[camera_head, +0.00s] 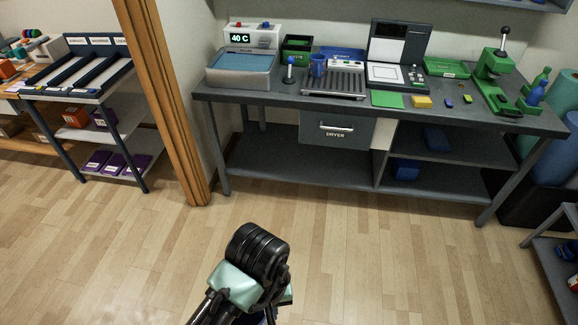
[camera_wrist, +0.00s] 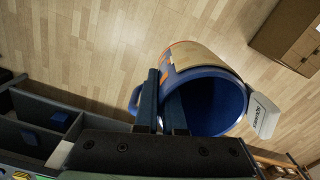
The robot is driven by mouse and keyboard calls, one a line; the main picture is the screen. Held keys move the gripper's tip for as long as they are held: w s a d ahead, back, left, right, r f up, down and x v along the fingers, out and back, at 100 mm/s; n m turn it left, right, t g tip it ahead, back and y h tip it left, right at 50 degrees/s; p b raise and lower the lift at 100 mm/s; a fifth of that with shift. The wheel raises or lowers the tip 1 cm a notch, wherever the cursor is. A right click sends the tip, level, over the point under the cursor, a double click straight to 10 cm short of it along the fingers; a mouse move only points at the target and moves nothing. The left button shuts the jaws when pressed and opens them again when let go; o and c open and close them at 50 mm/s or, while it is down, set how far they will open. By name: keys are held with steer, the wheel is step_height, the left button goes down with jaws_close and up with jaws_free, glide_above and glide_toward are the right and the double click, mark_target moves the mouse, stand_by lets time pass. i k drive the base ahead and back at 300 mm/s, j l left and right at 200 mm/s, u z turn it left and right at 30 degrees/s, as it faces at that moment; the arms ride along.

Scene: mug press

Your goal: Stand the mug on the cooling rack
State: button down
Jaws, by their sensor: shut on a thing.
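In the wrist view my gripper (camera_wrist: 162,98) is shut on the wall of a mug (camera_wrist: 191,56). One finger is inside the mug and the other is outside it. The mug has a tan and orange outside, a blue inside (camera_wrist: 220,102) and a blue handle at its left. Its mouth faces the wrist camera. In the head view my arm is over the floor in front of the bench, and it hides the gripper and held mug.
The grey bench (camera_head: 375,102) also bears a water bath reading 40 C (camera_head: 240,68), a press (camera_head: 388,62), a green lever press (camera_head: 493,78) and small coloured blocks. A drawer marked DRYER (camera_head: 337,128) is below. The floor before the bench is clear.

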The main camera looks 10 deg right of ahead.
mark_target(349, 88)
steer(key=i+z, duration=0.15)
steer(key=i, duration=0.95)
steer(key=i+j+z, duration=0.1)
steer(key=i+z, duration=0.2)
steer(key=i, duration=0.25)
steer(key=i+j+z, duration=0.3)
steer(key=i, duration=0.25)
steer(key=i+j+z, duration=0.2)
steer(key=i, duration=0.25)
steer(key=i+z, duration=0.25)
steer(key=i, duration=0.35)
